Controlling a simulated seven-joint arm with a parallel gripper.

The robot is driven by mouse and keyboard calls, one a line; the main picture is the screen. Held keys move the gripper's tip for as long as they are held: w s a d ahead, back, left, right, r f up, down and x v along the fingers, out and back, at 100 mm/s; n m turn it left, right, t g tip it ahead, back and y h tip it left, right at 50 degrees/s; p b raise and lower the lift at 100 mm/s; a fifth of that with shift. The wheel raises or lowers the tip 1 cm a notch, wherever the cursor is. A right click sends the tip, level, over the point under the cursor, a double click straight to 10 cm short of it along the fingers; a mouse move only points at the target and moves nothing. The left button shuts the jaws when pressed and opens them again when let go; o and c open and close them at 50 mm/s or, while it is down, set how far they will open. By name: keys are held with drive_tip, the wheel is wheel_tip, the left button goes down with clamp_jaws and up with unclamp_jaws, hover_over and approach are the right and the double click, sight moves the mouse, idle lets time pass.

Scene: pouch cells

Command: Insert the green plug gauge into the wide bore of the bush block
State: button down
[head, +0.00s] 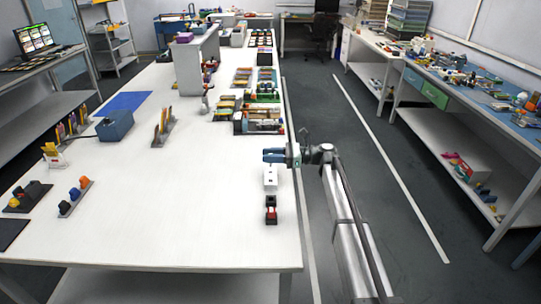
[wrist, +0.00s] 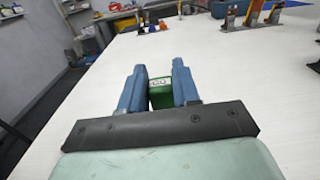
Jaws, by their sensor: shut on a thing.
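The green plug gauge (wrist: 162,99) shows in the wrist view between the two blue fingers, with a pale marked label on it. My gripper (wrist: 160,74) is shut on it. In the head view my gripper (head: 266,155) is over the right edge of the white table, and the gauge cannot be made out there. A white block (head: 270,183) with a small dark mark is just in front of and below the gripper. I cannot tell whether this is the bush block, and no wide bore can be made out. The gauge's lower end is hidden.
A small black and red object (head: 271,213) stands nearer the camera on the white table (head: 190,230). Filled trays (head: 262,114) lie behind the gripper. A blue box (head: 115,125) and upright racks stand to the left. The table's middle is clear.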

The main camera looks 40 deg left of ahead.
drive_tip(key=shift+f, duration=2.85)
drive_tip(key=shift+f, duration=1.65)
drive_tip(key=c, duration=0.7)
unclamp_jaws()
drive_tip(key=shift+c, duration=0.2)
drive_tip(key=shift+w+d, duration=0.1)
drive_tip(key=v, duration=1.3)
drive_tip(key=shift+w+d, duration=0.2)
